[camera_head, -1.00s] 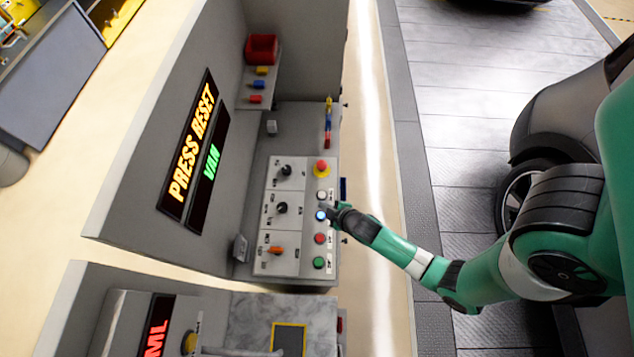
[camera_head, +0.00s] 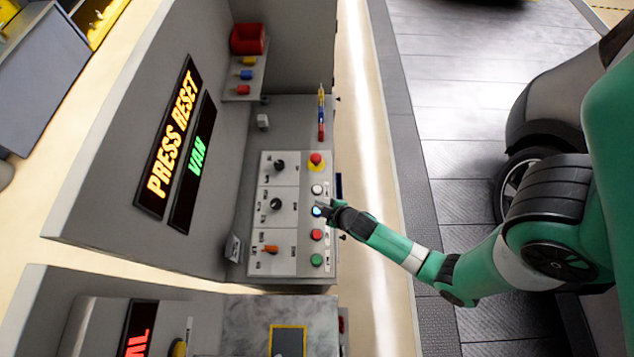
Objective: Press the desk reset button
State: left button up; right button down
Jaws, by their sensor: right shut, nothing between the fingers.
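The desk control panel (camera_head: 285,235) carries a column of buttons along its right side. A blue-lit button (camera_head: 317,211) sits in that column, between a white button (camera_head: 317,190) above and a red button (camera_head: 317,234) below. My right gripper (camera_head: 326,207) is shut and empty, its tip right at the blue-lit button. I cannot tell whether it touches it. The display (camera_head: 172,142) on the desk's upright panel reads "PRESS RESET" and "VAN". The button labels are too small to read. My left gripper is not in view.
A red mushroom button on a yellow base (camera_head: 316,161) sits above the white button, and a green button (camera_head: 317,259) is lowest. Black knobs (camera_head: 276,204) and an orange switch (camera_head: 270,249) are to the left. A red bin (camera_head: 248,39) stands at the top. A car is at right.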

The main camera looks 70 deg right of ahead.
aim_at(320, 212)
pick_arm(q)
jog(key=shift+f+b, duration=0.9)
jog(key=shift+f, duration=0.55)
pick_arm(e)
jog(key=shift+f, duration=1.65)
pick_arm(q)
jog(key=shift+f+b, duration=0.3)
pick_arm(e)
jog(key=shift+f, duration=0.4)
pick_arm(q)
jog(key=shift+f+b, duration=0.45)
pick_arm(e)
jog(key=shift+f, duration=0.5)
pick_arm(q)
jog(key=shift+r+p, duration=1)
pick_arm(e)
jog(key=shift+r, duration=0.95)
notch_tip(320, 212, up, 5)
jog(key=p, duration=0.5)
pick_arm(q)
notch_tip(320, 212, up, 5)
